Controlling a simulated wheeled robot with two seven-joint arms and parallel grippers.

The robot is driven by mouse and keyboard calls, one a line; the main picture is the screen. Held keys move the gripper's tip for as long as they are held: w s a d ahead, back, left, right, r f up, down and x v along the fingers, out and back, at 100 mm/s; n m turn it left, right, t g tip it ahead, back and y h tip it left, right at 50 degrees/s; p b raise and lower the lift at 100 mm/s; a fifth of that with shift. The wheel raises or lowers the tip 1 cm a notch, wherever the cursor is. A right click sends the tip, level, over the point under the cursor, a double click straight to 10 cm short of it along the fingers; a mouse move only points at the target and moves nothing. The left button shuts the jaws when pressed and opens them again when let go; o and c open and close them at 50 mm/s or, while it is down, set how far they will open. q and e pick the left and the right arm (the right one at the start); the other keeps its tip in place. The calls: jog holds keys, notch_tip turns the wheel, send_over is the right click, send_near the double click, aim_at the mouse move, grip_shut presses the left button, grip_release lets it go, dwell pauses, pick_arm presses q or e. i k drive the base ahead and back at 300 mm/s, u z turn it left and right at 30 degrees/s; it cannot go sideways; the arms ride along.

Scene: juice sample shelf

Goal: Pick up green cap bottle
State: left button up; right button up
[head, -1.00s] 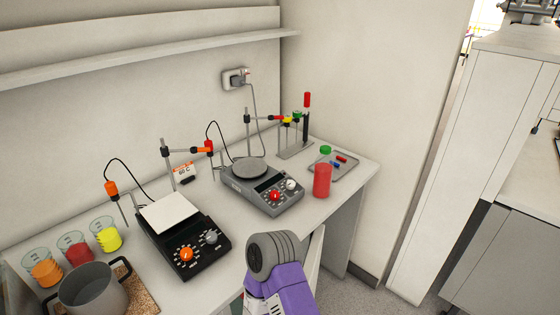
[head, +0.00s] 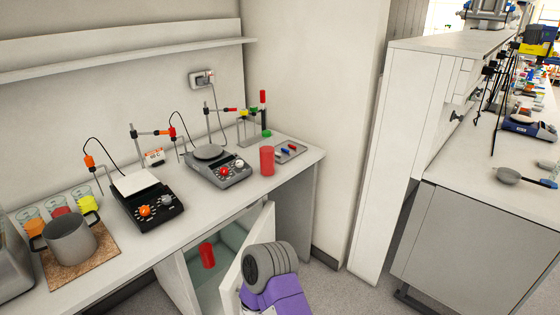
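A small green cap (head: 266,133) shows on the counter at the back right, just behind a red cylinder (head: 267,161). Any bottle body under the green cap is too small or too hidden to make out. Neither of my grippers shows clearly. One purple arm of mine with a grey ribbed joint rises at the bottom centre, in front of the counter and well short of the green cap.
A tray (head: 303,150) with small red and blue items lies right of the red cylinder. A hot plate (head: 229,176), black stirrer (head: 158,210) and pot (head: 70,243) line the counter (head: 110,262). Below, an open cabinet door (head: 235,275) shows a red object (head: 207,255) inside.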

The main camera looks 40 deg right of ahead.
aim_at(267, 147)
jog(key=u, duration=1)
jog(key=i, duration=0.8)
jog(key=z, duration=2.8)
jog(key=i, duration=0.5)
jog(key=z, duration=1.7)
jog(key=i, duration=1.95)
jog(key=u, duration=0.05)
